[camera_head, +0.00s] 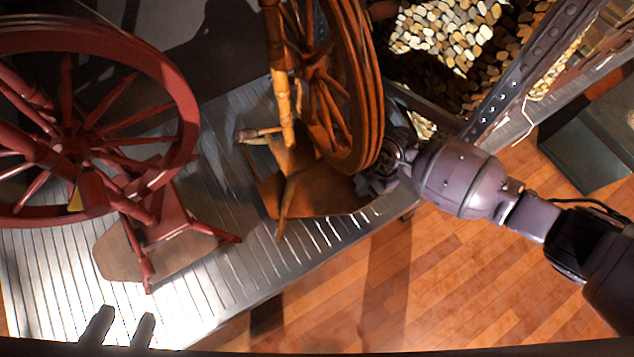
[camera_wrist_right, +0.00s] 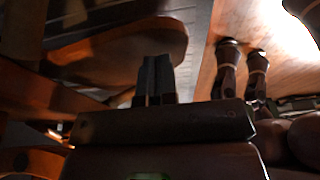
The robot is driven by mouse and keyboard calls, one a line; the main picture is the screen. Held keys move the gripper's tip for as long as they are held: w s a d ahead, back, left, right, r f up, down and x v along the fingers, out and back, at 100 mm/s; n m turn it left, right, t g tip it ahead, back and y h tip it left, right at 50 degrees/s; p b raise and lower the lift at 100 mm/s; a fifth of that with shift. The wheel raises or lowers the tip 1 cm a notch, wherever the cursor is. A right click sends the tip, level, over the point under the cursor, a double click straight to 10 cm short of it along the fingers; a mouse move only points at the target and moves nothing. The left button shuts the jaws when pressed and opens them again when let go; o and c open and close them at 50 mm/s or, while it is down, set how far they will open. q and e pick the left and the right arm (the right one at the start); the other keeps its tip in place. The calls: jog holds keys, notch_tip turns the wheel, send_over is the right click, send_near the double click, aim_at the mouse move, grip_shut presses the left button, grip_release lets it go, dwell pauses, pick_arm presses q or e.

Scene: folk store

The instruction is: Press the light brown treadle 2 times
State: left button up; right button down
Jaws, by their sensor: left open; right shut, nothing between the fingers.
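An orange-brown spinning wheel (camera_head: 355,100) stands on a grey slatted platform, with a brown treadle board (camera_head: 335,197) at its base. A dark red spinning wheel (camera_head: 165,85) stands to the left, with a paler grey-brown treadle (camera_head: 120,252) at its foot. My right arm reaches in from the right to the orange-brown wheel's base; its fingers are hidden in the head view. In the right wrist view my right gripper (camera_wrist_right: 153,80) is shut and empty, close to a rounded wooden board (camera_wrist_right: 120,52); contact cannot be told. My left gripper (camera_head: 120,328) is open and empty at the bottom left.
The slatted platform (camera_head: 215,285) ends in a front edge along the wooden floor (camera_head: 440,290). Stacked logs (camera_head: 445,35) and a metal beam (camera_head: 525,75) stand behind my right arm. A dark box (camera_head: 585,150) is at the right. The floor in front is clear.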

jog(key=shift+f, duration=0.35)
